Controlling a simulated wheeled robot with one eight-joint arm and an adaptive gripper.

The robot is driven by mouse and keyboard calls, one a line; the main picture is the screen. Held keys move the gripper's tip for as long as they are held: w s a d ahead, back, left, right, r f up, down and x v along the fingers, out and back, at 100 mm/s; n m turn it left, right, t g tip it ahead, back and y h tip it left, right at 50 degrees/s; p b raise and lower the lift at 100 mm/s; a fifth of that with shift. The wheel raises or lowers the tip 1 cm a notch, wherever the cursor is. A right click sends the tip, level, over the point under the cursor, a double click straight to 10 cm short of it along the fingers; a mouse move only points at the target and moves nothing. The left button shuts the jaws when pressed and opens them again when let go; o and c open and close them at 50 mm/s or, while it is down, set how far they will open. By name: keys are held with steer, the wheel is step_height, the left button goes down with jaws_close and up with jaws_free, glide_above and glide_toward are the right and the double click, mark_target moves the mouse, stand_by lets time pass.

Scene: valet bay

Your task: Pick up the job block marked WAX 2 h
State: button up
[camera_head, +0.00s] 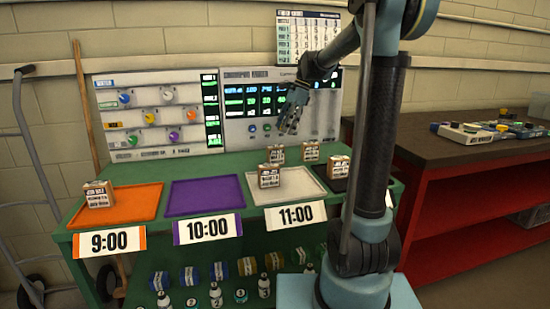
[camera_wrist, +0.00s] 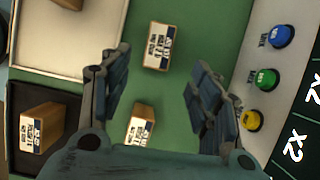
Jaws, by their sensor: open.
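Several small brown job blocks with white printed labels are on the green bench; the print is too small to tell which is WAX 2 h. In the wrist view one block (camera_wrist: 157,46) lies ahead, roughly between my fingertips, and another block (camera_wrist: 140,130) is lower, partly hidden by my gripper body. In the head view, two blocks (camera_head: 275,154) (camera_head: 310,152) stand on the bench behind the trays. My gripper (camera_head: 290,118), also in the wrist view (camera_wrist: 160,66), is open and empty above the bench, in front of the panel.
An orange 9:00 tray (camera_head: 146,212) holds a block (camera_head: 97,195). The purple 10:00 tray (camera_head: 205,197) is empty. The pale 11:00 tray (camera_head: 308,192) holds a block (camera_head: 269,177). A black tray (camera_wrist: 17,100) holds another block (camera_wrist: 40,127). Coloured buttons (camera_wrist: 267,79) line the panel.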

mark_target(275, 154)
steer(key=x, duration=0.6)
steer(key=shift+a+f, duration=0.1)
steer(key=shift+f, duration=0.3)
steer(key=shift+d+x, duration=0.15)
steer(key=shift+x, duration=1.3)
steer(key=shift+d+x, duration=0.1)
steer(key=shift+x, duration=1.4)
steer(key=shift+s+f, duration=0.1)
steer(key=shift+c, duration=0.6)
steer(key=c, duration=1.1)
